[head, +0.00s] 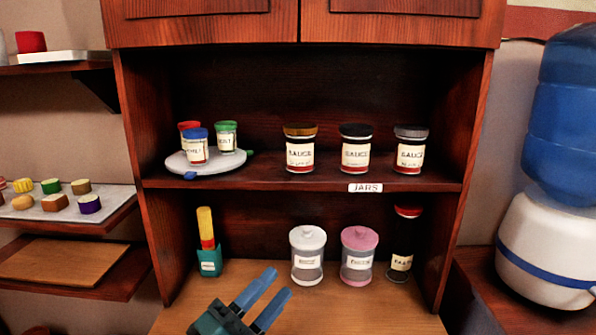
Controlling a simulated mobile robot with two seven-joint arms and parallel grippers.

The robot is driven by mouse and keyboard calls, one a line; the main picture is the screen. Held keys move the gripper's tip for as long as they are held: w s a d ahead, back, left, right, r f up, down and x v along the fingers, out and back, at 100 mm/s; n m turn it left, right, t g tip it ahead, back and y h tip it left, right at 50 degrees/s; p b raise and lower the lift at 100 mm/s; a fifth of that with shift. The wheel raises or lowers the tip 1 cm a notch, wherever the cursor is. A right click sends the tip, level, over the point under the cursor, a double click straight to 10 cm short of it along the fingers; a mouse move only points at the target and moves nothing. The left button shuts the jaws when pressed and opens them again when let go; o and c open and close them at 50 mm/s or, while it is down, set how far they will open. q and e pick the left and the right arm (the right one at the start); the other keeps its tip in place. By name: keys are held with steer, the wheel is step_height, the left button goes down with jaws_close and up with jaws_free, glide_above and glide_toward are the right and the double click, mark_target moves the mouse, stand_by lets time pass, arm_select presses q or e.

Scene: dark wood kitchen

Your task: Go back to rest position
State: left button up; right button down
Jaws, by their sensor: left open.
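My left gripper (259,292) is at the bottom of the head view, with two blue fingers on a dark teal body. Its fingers are apart with nothing between them, pointing up and to the right. It is in front of the lower shelf, below and left of a white lidded jar (307,256), and appears apart from it. My right gripper is not in view.
A dark wood cabinet holds a pink-lidded jar (358,257), a tall dark bottle (404,245) and a teal holder (209,262) below. Above stand sauce jars (355,150) and a round tray (178,164) with small jars. A water dispenser (560,150) stands right.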

arm_select(q)
steer(key=s+a+f+n+g+y, duration=0.1)
steer(key=s+a+f+n+y, duration=0.3)
steer(key=f+n, duration=0.45)
steer(key=s+a+f+n+y, duration=0.1)
steer(key=a+f+n+y, duration=0.1)
steer(key=f+n+y, duration=0.65)
steer(key=s+a+f+n+g, duration=0.4)
steer(key=s+f+n+g, duration=0.1)
steer(key=s+f, duration=0.6)
steer(key=shift+s+f+n, duration=0.2)
steer(key=shift+f+n, duration=0.1)
steer(key=shift+f, duration=0.65)
